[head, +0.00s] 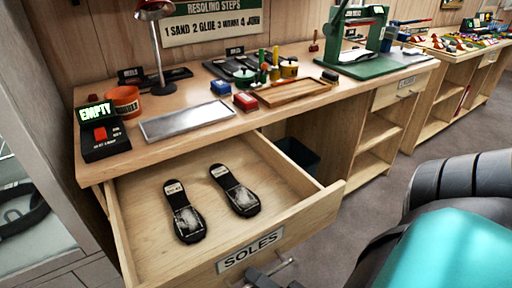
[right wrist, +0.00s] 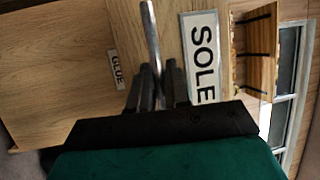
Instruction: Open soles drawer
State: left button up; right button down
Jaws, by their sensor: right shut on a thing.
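The soles drawer (head: 275,228) is a light wood drawer, pulled well out from under the workbench. Its front carries a white SOLES label (head: 250,250), which also shows turned sideways in the right wrist view (right wrist: 202,55). Two black shoe soles (head: 184,212) lie flat inside, side by side. My right gripper (head: 268,280) is at the drawer front, just below the label. In the right wrist view its dark fingers (right wrist: 157,88) are shut on the metal bar handle (right wrist: 151,35). My left gripper is out of view.
The workbench top (head: 200,97) above holds a metal tray (head: 195,120), an orange pot (head: 125,101), a black box with an EMPTY display (head: 103,130) and a green press (head: 358,45). A dark bin (head: 298,154) stands beneath. Grey floor (head: 345,222) lies right of the drawer.

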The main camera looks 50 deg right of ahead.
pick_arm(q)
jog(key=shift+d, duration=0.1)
pick_arm(e)
jog(key=c, duration=1.4)
grip_release()
jog(key=shift+c, duration=0.2)
pick_arm(q)
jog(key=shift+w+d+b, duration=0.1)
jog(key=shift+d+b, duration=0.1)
jog(key=shift+b, duration=0.3)
pick_arm(e)
jog(key=v, duration=1.3)
jog(key=shift+d, duration=0.1)
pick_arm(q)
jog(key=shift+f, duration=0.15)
